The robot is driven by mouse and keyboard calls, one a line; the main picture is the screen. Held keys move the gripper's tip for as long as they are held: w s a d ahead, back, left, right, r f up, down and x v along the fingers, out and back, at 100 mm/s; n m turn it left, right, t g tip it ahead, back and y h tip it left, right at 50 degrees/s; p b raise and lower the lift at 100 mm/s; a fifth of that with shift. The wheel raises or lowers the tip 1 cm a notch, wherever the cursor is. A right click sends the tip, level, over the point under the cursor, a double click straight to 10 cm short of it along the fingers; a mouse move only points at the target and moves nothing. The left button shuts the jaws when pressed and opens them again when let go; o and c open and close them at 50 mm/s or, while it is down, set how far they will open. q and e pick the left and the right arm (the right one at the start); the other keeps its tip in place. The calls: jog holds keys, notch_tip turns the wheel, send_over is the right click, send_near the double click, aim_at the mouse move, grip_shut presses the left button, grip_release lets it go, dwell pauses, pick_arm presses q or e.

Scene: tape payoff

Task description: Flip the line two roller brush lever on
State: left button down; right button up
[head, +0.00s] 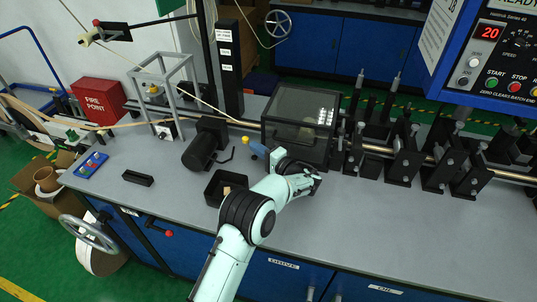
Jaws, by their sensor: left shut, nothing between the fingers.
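My left arm comes up from the bottom over the grey bench. Its gripper (312,182) is shut and empty, just in front of the dark box with a clear lid (301,108). A small handle with a yellow-orange end and a blue part (258,146) shows just behind my wrist, left of the box. I cannot tell whether it is the line two roller brush lever, or whether it is on or off. No readable label marks that lever. My wrist hides part of the area in front of the box. My right gripper is not in view.
A black open tray (225,187) and a black motor-like cylinder (203,151) lie left of my arm. Black roller stands (405,153) line the bar at right. A blue control panel (490,55) hangs at upper right. The bench's front right is clear.

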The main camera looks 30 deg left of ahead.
pick_arm(q)
jog(key=shift+w+a, duration=0.15)
jog(key=shift+a, duration=0.55)
jog(key=h+b, duration=0.1)
jog(key=a+n+h+b, duration=0.1)
jog(key=b, duration=0.1)
jog(key=shift+s+a+f, duration=0.15)
jog(key=shift+s+a, duration=0.1)
jog(key=shift+s, duration=0.1)
jog(key=shift+a+b, duration=0.25)
jog(key=shift+b, duration=0.05)
jog(key=shift+d, duration=0.15)
